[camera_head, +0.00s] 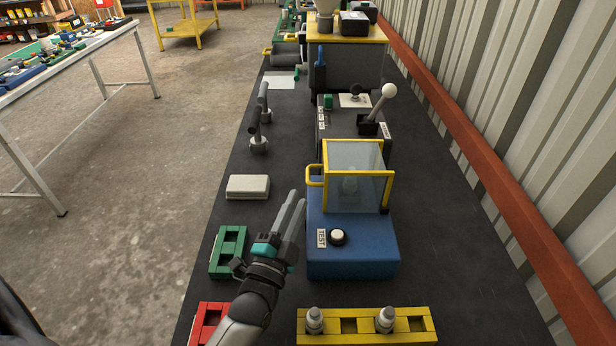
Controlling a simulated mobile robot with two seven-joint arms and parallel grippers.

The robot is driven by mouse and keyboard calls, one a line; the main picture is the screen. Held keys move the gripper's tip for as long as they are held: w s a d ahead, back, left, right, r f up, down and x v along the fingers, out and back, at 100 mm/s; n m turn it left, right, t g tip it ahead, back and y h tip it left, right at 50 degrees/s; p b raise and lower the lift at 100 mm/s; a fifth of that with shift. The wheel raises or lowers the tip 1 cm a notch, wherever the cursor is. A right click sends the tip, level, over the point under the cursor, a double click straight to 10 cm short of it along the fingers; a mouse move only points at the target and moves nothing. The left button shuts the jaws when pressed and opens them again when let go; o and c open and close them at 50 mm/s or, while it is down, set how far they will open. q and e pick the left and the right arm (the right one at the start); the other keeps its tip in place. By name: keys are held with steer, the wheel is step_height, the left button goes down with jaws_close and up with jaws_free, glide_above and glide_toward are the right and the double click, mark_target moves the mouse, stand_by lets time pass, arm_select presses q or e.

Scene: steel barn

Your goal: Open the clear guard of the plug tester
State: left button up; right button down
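The plug tester (352,246) is a blue box on the dark bench, with a white button (338,236) and a TEST label on its front part. Its clear guard (366,160), framed in yellow, stands over the rear part and looks shut. A pale plug shows dimly through the pane. A yellow handle (314,176) sticks out from the guard's left side. My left gripper (297,196) is left of the tester, its fingertips short of the handle and apart from it. Its two fingers lie close together in this view, with nothing seen between them. My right gripper is out of view.
A yellow rack (416,325) with two plugs stands in front. Green (228,252) and red (204,318) racks and a white box (248,187) lie to the left. A lever with a white knob (389,91) stands behind the guard. The bench's right strip is clear.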

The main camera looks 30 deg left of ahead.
mark_target(308, 175)
arm_select(q)
steer(key=x, duration=0.7)
steer(key=shift+w+r, duration=0.1)
steer(key=shift+w, duration=0.3)
jaws_close()
stand_by(1.1)
